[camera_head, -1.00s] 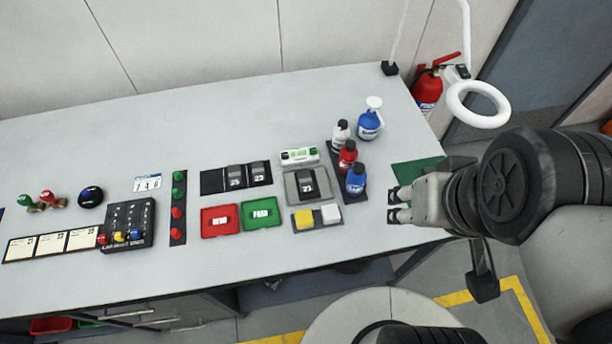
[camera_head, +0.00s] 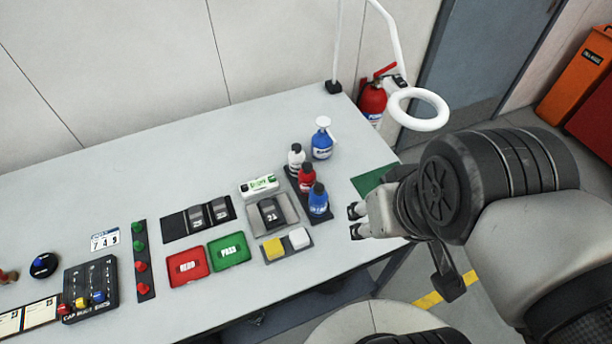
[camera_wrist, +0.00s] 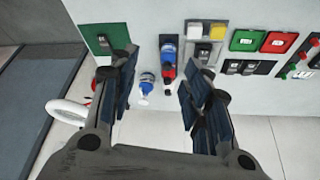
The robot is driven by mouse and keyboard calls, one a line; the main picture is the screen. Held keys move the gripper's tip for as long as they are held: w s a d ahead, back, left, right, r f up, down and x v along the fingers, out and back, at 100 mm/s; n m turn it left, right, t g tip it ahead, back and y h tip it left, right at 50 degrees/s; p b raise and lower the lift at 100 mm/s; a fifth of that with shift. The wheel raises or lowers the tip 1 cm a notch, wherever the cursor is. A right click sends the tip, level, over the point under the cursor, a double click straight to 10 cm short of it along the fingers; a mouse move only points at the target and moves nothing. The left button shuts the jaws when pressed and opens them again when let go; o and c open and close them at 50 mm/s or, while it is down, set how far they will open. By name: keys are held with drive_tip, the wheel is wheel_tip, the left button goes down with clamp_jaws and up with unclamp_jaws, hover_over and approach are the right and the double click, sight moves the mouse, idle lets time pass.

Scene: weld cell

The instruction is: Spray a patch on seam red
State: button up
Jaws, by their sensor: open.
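A red bottle with a dark cap (camera_head: 306,178) stands between a white bottle (camera_head: 296,161) and a blue bottle (camera_head: 318,202) in a dark rack. In the wrist view the row shows near the middle, with the red bottle (camera_wrist: 168,70) partly hidden behind others. Dark numbered plates lie on the bench; one marked 21 (camera_head: 271,213) sits in a grey holder, two more (camera_head: 208,214) on a black strip. I cannot tell which part is the seam. My gripper (camera_head: 354,221) is open and empty, just right of the blue bottle, near the bench's right end.
A blue spray bottle with a white head (camera_head: 322,144) stands behind the rack. A green mat (camera_head: 372,180) lies behind my gripper. Red (camera_head: 187,266) and green (camera_head: 229,251) trays lie left. A ring lamp (camera_head: 418,108) overhangs the right end. The bench's back left is clear.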

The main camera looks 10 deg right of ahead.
drive_tip(key=shift+c, duration=0.4)
clamp_jaws()
idle(1.4)
